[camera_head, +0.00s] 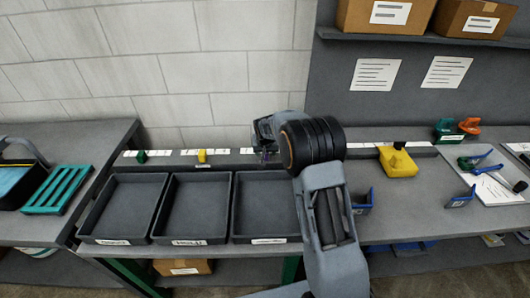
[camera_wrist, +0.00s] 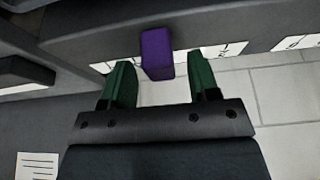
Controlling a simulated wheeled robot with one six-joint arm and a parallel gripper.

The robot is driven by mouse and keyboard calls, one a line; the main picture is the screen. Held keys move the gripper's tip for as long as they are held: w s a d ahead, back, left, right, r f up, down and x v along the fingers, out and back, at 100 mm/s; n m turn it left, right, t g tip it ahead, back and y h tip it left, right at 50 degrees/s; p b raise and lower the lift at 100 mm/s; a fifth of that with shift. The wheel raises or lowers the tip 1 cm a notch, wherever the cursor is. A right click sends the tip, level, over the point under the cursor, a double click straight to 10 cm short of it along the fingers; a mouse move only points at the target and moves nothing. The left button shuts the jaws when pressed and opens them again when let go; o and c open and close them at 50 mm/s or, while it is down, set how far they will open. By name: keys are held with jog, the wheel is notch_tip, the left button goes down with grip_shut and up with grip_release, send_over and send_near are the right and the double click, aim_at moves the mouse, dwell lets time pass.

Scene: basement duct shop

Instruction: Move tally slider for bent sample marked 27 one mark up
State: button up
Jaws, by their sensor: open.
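A tally rail (camera_head: 226,161) with white scale strips runs along the back of the bench. It carries a green slider (camera_head: 140,156), a yellow slider (camera_head: 202,155) and a purple slider (camera_head: 266,155), which is partly hidden by my gripper (camera_head: 264,142). In the wrist view, the purple slider (camera_wrist: 157,52) stands just beyond and between the open green fingertips (camera_wrist: 162,76), with a gap on each side. Blue bent pieces with white labels stand at the middle (camera_head: 362,203) and right (camera_head: 462,198) of the bench. I cannot read their numbers.
Three dark trays (camera_head: 157,240) with front labels stand below the rail. A yellow block with a black knob (camera_head: 398,162) sits right of my arm. A green rack (camera_head: 57,190) is at the left.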

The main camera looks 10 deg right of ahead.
jog(key=shift+x, duration=0.95)
grip_shut()
